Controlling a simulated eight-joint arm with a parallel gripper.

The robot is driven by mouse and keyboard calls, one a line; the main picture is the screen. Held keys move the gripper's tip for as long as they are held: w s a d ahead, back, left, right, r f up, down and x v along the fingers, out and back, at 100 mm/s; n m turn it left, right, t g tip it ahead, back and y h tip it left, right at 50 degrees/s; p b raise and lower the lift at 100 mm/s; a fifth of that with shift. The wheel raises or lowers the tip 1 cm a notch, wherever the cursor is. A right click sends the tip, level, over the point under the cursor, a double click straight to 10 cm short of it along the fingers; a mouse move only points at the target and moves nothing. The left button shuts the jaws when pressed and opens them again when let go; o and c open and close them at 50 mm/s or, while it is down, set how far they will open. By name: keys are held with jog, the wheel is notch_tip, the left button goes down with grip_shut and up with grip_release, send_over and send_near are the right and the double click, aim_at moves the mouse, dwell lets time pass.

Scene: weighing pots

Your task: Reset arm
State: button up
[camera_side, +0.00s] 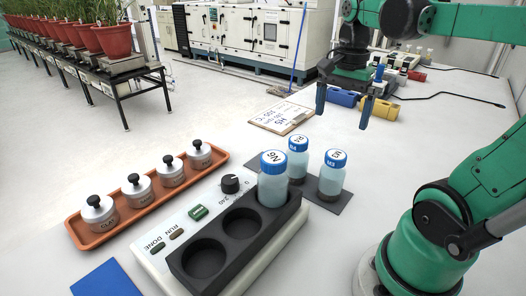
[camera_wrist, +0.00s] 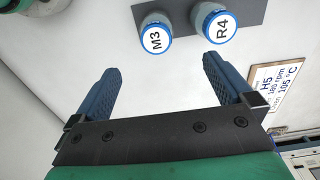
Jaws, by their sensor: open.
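My gripper (camera_side: 342,116) is open and empty, hanging above the table beyond the bottles. Its two blue fingers stand wide apart in the wrist view (camera_wrist: 160,65), with bare table between them. A bottle labelled N6 (camera_side: 272,188) with a blue cap stands upright in the far well of the three-well device (camera_side: 155,262). The other two wells are empty. Bottles R4 (camera_side: 298,165) and M3 (camera_side: 331,180) stand upright on a dark mat (camera_side: 338,202). In the wrist view, M3 (camera_wrist: 155,38) and R4 (camera_wrist: 215,21) lie ahead of the fingertips, apart from them.
An orange tray (camera_side: 110,238) holds several lidded metal pots at the left. A clipboard (camera_side: 282,118) lies behind the bottles. A blue pad (camera_side: 106,280) lies at the front. Yellow (camera_side: 380,108) and blue (camera_side: 342,97) blocks stand near my gripper. The table's middle right is clear.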

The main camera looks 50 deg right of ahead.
notch_tip(320, 180, up, 10)
jog(key=f, duration=0.1)
jog(key=n+t+y, duration=0.7)
jog(key=n+y, duration=0.4)
jog(key=n, duration=1.8)
send_near(274, 156)
jog(key=a+f, duration=0.1)
jog(key=a, duration=0.1)
jog(key=shift+t, duration=0.3)
jog(key=x, duration=0.7)
jog(key=shift+w, duration=0.3)
jog(key=shift+w+a+f, duration=0.25)
jog(key=shift+f, duration=0.05)
jog(key=shift+r, duration=0.1)
